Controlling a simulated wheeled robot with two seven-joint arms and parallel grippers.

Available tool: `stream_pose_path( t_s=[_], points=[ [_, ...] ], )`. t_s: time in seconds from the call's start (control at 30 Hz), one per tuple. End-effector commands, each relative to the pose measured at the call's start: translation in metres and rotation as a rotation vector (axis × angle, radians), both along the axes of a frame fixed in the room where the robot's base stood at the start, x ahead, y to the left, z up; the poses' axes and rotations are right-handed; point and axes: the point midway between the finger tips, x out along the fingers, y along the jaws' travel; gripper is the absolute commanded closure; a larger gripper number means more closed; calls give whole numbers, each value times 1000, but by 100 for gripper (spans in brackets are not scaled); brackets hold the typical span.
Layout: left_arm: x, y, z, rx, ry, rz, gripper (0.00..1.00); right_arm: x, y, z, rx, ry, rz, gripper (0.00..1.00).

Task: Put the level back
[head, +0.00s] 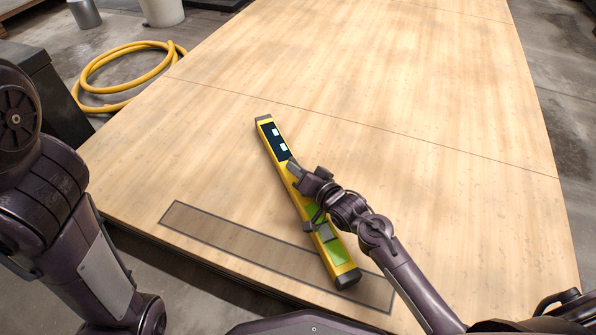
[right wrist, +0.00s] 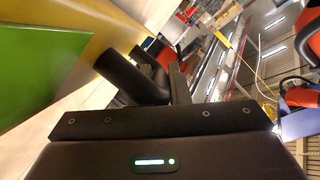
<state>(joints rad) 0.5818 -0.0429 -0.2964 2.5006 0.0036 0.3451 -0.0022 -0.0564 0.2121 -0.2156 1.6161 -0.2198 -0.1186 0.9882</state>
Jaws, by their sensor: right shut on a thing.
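The level (head: 271,143) is a long yellow bar with black end caps, dark display panels and green panels. It lies diagonally in the head view, its near end over a dark-outlined rectangle (head: 215,228) on the wooden board. I cannot tell whether it touches the board. My right gripper (head: 297,180) is shut on the level near its middle. In the right wrist view the level's yellow and green side (right wrist: 45,62) fills the upper left, close to the dark fingers. My left arm shows at the left of the head view, but its gripper is out of view.
The large wooden board (head: 400,70) is otherwise clear, with wide free room beyond the level. A coiled yellow hose (head: 88,80) lies on the concrete floor at the left. A dark box (head: 38,95), a grey bucket (head: 84,13) and a pale bucket (head: 163,10) stand beyond the board's left edge.

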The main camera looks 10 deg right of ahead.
Motion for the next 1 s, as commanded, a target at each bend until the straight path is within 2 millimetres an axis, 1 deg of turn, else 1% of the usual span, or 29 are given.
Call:
stream_pose_path(
  t_s=[0.03,0.1,0.13,0.3,0.6,0.67,0.77,0.87,0.93,1.0],
  points=[
    [0,0,1,0,0,0,100,1,0,4,2,-8,0,100],
    [0,0,0,0,0,0,100,1,0,3,3,-7,-1,100],
    [0,0,0,0,0,-1,100,0,0,-2,0,2,0,83],
    [0,0,0,0,-1,-1,100,0,0,-2,-1,1,0,62],
    [0,0,0,0,-1,-1,100,0,0,1,0,0,0,62],
    [0,0,5,0,-1,-1,100,-4,-2,3,-1,2,-1,62],
    [0,0,15,0,0,-1,100,-17,-8,7,-2,5,-1,62],
    [-1,0,30,0,-6,-1,100,-36,-16,13,-1,7,-1,62],
    [10,-7,25,23,22,-9,100,-50,-22,17,-1,7,-1,62],
    [16,-12,23,36,38,-19,100,-64,-28,20,0,5,-1,62]
  ],
)
